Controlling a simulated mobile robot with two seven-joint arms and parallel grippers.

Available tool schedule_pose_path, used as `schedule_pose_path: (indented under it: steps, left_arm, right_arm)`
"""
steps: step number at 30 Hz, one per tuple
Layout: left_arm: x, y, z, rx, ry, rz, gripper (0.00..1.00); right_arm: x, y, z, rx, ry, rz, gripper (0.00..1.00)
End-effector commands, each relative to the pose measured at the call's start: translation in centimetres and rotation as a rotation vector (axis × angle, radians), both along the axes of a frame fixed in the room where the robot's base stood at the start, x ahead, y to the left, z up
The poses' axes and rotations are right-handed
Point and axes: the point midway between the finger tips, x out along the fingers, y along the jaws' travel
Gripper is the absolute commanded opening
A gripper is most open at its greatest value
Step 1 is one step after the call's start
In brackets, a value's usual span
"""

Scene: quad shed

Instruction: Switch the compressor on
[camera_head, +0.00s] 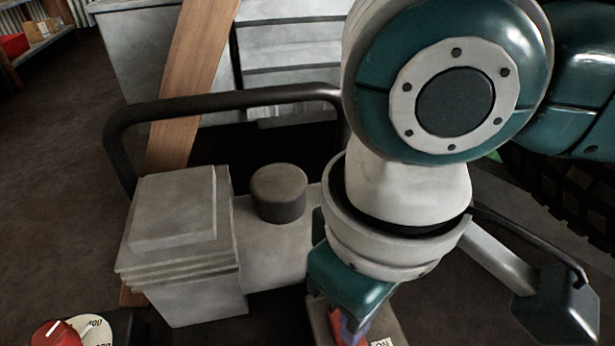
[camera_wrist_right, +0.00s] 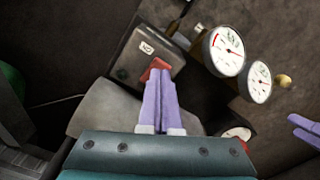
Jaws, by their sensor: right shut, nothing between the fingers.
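The grey compressor body (camera_head: 180,220), with a round cap and a dark bar handle, fills the middle of the head view. Its switch box (camera_wrist_right: 128,62) carries a small white label (camera_wrist_right: 147,48) and a red switch (camera_wrist_right: 154,68). The box shows only partly at the bottom of the head view, with an ON label (camera_head: 381,343). My right gripper (camera_wrist_right: 160,72) is shut and empty, its purple fingertips at the red switch and overlapping it in view; I cannot tell whether they touch. Purple fingers, seemingly my left gripper (camera_wrist_right: 302,127), show at the wrist view's right edge.
Two round gauges (camera_wrist_right: 223,50) and a brass fitting (camera_wrist_right: 284,80) stand beside the switch box. A wooden plank (camera_head: 193,60) leans behind the handle. Open floor (camera_head: 60,150) lies to the left.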

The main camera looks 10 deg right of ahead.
Motion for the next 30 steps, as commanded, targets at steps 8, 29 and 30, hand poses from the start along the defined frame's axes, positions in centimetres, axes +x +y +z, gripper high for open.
schedule_pose_path:
  steps: [8, 29, 30]
  left_arm:
    - [0.0, 0.0, -0.01, 0.0, 0.0, 0.0, 0.5]
    - [0.02, -0.27, -0.26, -0.011, 0.001, 0.007, 0.5]
    - [0.02, -0.26, -0.28, -0.01, 0.0, 0.007, 0.5]
  right_arm:
    - [0.0, 0.0, 0.0, 0.0, 0.0, 0.0, 0.0]
    - [-0.02, 0.01, -0.72, -0.001, 0.001, 0.0, 0.0]
    - [-0.02, 0.01, -0.78, -0.001, 0.001, 0.0, 0.0]
